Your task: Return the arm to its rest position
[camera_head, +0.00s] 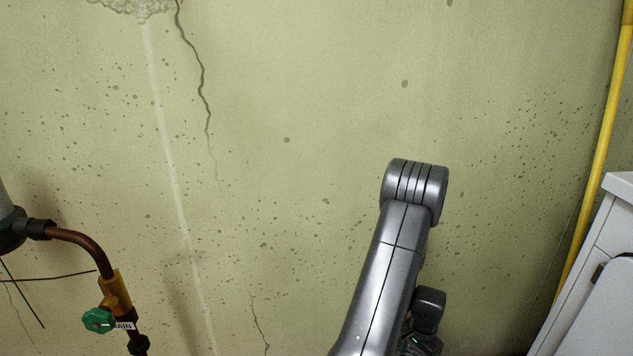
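My grey arm rises from the bottom edge of the head view, right of the middle, and bends at a rounded joint near its top. A smaller dark part of my arm shows low on its right side. My gripper is not visible in this view; the lower part of the arm is cut off by the bottom edge. Nothing is seen touching the arm.
A stained, cracked greenish wall (300,110) fills the background. At the lower left, a copper pipe (80,239) leads to a valve with a green handle (97,320). A yellow pipe (600,150) and a white cabinet (612,235) stand at the right.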

